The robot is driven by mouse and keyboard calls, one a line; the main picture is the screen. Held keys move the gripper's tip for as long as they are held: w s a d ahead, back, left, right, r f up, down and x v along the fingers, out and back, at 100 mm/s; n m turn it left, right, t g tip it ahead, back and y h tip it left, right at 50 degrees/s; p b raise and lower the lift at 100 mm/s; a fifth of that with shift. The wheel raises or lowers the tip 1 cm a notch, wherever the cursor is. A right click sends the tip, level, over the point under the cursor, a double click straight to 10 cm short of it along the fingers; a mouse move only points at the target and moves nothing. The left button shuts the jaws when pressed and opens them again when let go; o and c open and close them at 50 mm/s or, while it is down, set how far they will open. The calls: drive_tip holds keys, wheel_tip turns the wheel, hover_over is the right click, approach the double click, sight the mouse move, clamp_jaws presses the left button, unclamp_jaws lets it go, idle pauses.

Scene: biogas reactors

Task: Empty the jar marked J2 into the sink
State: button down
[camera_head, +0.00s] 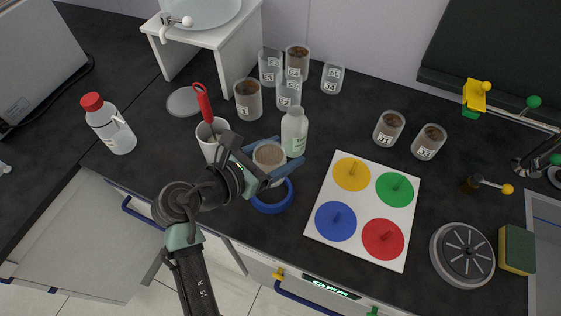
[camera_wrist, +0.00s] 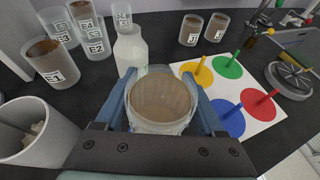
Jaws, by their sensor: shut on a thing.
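My gripper (camera_head: 262,163) is shut on a clear jar (camera_head: 270,154) of brown contents, its open mouth facing up. In the wrist view the jar (camera_wrist: 161,103) sits between the blue fingers (camera_wrist: 163,95), upright or nearly so. Its label is hidden, so I cannot tell its mark. Two similar jars with brown contents stand at the back right, one left (camera_head: 388,128) and one right (camera_head: 428,142); their J labels are too small to read surely. The sink (camera_head: 545,235) is at the far right edge, partly cut off, with a tap (camera_head: 524,165) behind it.
A blue ring (camera_head: 272,196) lies below the held jar. A white bottle (camera_head: 294,132), a white cup (camera_head: 212,138) and several labelled beakers (camera_head: 248,99) stand close by. A board with coloured discs (camera_head: 326,185), a round metal lid (camera_head: 462,252) and a sponge (camera_head: 517,249) lie toward the sink.

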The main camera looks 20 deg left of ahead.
wheel_tip(320, 180, up, 4)
drive_tip(key=p, duration=0.3)
drive_tip(key=shift+r, duration=0.25)
wheel_tip(320, 180, up, 9)
drive_tip(key=p, duration=1.1)
drive_tip(key=shift+p, duration=0.35)
